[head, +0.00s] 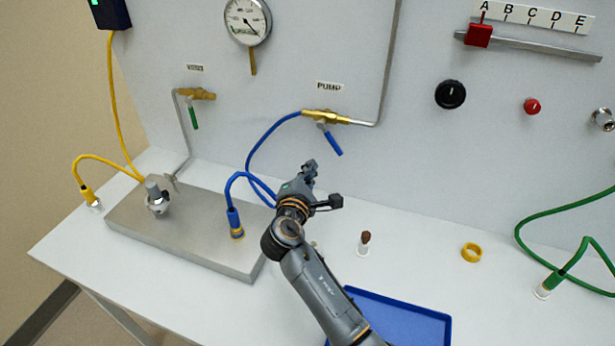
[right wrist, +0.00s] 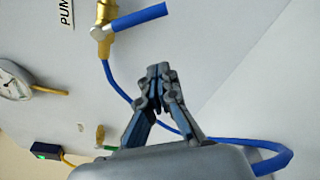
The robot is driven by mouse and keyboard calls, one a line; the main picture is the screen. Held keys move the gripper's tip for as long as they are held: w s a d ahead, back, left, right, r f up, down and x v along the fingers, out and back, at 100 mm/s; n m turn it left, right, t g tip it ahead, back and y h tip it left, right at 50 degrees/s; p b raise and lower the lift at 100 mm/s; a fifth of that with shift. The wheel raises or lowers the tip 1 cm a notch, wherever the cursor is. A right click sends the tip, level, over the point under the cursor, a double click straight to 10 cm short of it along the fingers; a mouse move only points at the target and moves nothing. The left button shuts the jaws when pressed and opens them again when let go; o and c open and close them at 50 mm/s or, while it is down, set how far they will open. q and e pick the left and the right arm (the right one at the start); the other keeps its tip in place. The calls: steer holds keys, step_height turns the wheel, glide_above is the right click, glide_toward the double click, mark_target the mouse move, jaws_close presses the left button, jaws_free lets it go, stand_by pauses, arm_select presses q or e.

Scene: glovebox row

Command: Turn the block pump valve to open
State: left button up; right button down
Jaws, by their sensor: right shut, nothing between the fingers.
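The brass valve (head: 326,117) under the "PUMP" label (head: 329,86) is on the back panel, between a blue hose and a grey pipe. Its blue lever (head: 331,141) points down and slightly right, crosswise to the pipe line. In the right wrist view the brass valve body (right wrist: 103,14) and blue lever (right wrist: 138,17) show at the top. My right gripper (head: 311,166) is below the lever and apart from it. In the right wrist view its fingertips (right wrist: 157,74) are together, with nothing between them. My left gripper is not in view.
A blue hose (head: 250,158) loops left of my right gripper to the metal block (head: 185,228). Another valve (head: 197,94) with a green lever is farther left. A brown-topped vial (head: 364,243), yellow ring (head: 471,252) and blue tray (head: 440,318) are on the table.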

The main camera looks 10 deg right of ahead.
mark_target(330, 139)
steer(key=w+d+r+p, duration=0.1)
steer(key=w+d+r, duration=0.1)
steer(key=d, duration=0.3)
steer(key=shift+w, duration=0.45)
steer(key=shift+f, duration=0.15)
